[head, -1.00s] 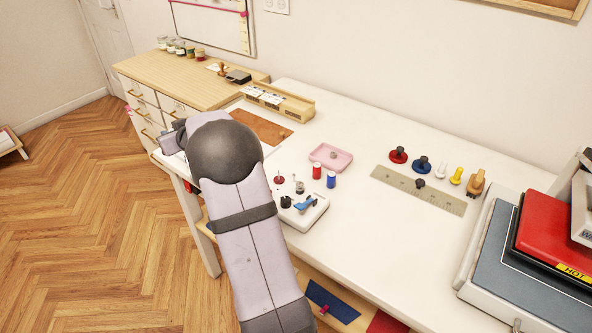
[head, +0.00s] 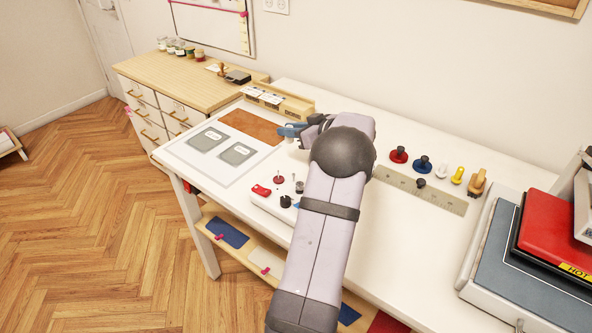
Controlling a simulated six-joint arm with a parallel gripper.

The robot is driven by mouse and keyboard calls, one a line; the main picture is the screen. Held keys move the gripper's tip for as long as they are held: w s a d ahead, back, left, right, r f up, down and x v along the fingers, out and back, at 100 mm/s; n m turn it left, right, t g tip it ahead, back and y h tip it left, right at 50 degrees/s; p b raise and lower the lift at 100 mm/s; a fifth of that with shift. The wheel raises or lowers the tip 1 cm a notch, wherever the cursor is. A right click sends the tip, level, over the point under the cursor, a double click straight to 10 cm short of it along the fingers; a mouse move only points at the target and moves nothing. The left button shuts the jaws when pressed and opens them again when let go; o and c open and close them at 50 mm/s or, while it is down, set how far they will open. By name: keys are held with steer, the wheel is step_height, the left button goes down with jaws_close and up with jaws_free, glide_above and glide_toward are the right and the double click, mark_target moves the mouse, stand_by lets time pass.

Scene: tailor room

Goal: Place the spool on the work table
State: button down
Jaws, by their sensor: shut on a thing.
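My gripper (head: 300,131) is over the back of the white work table (head: 440,262), near the brown mat's right end. It is shut on a small blue thing (head: 290,130), which sticks out to its left. Its shape is partly covered, and I cannot tell whether it is the spool. I cannot tell its height above the table. The table area behind my arm is hidden; no standing red or blue spool shows there.
A brown mat (head: 256,126) and two grey plates (head: 238,154) lie at the left. A white block (head: 272,206) with small tools is partly behind my arm. The table's front right is clear.

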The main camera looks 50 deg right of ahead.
steer(key=shift+s+d+f+p, duration=0.15)
steer(key=shift+s+f, duration=0.1)
steer(key=shift+f, duration=1.5)
steer(key=shift+s+d+f+p, duration=0.2)
steer(key=shift+s+f, duration=0.1)
steer(key=shift+f, duration=1.4)
steer(key=shift+s+d+f+p, duration=0.15)
steer(key=shift+s+f, duration=0.1)
steer(key=shift+f, duration=1.5)
steer(key=shift+f, duration=0.1)
steer(key=c, duration=1.6)
jaws_free()
steer(key=shift+s, duration=0.1)
steer(key=b+v, duration=0.1)
steer(key=v, duration=1.1)
steer(key=shift+a+b, duration=0.1)
steer(key=shift+b, duration=0.3)
steer(key=shift+w, duration=0.2)
